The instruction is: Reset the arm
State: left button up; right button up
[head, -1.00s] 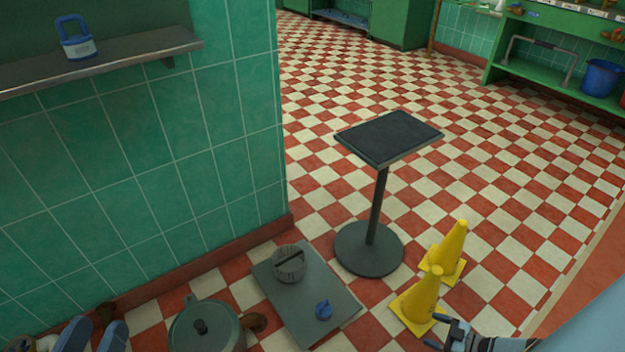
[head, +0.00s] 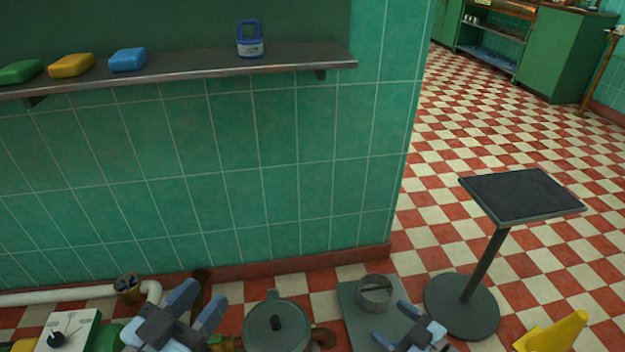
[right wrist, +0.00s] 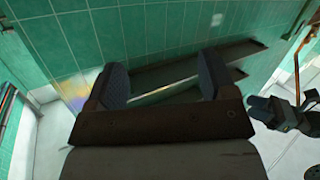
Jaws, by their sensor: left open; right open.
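My right gripper (head: 392,324) is at the bottom edge, in front of a grey plate. It is open and empty; in the right wrist view its two dark fingers (right wrist: 163,82) are spread, with the tiled wall and a dark shelf beyond them. Another jointed dark part shows at the right of that view, probably mine. The lower parts of both arms are cut off by the frame.
A wall shelf (head: 190,72) holds green, yellow and blue blocks and a blue-handled item (head: 250,40). A pedestal stand (head: 520,194) and yellow cone (head: 555,335) are at right. A grey plate (head: 352,300) bears a round grey piece (head: 375,294). Checkered floor behind the stand is clear.

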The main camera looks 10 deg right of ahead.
jog(key=s+a+r+m+t+p, duration=0.3)
jog(key=r+p, duration=0.4)
jog(key=r, duration=0.9)
jog(key=s+a+r+m+t+p, duration=0.1)
jog(key=s+a+r+m+p, duration=0.45)
jog(key=r, duration=1.05)
pick_arm(q)
notch_tip(320, 180, up, 13)
jog(key=s+a+n+y+p, duration=0.1)
jog(key=n+y+p, duration=0.25)
jog(key=p, duration=1.05)
jog(key=s+a+r+g+y+p, duration=0.2)
jog(key=s+a+g+y+p, duration=0.1)
jog(key=p, duration=1.8)
jog(key=s+a+g, duration=0.1)
jog(key=s+a, duration=0.1)
jog(key=a, duration=0.1)
jog(key=shift+a+p, duration=0.2)
jog(key=shift+p, duration=0.1)
pick_arm(e)
jog(key=s+d+r+n+g+h, duration=0.2)
jog(key=d+r+g+h, duration=0.2)
jog(key=d, duration=0.4)
jog(key=shift+s+d+g+h, duration=0.15)
jog(key=shift+g+h, duration=0.75)
jog(key=shift+g, duration=0.2)
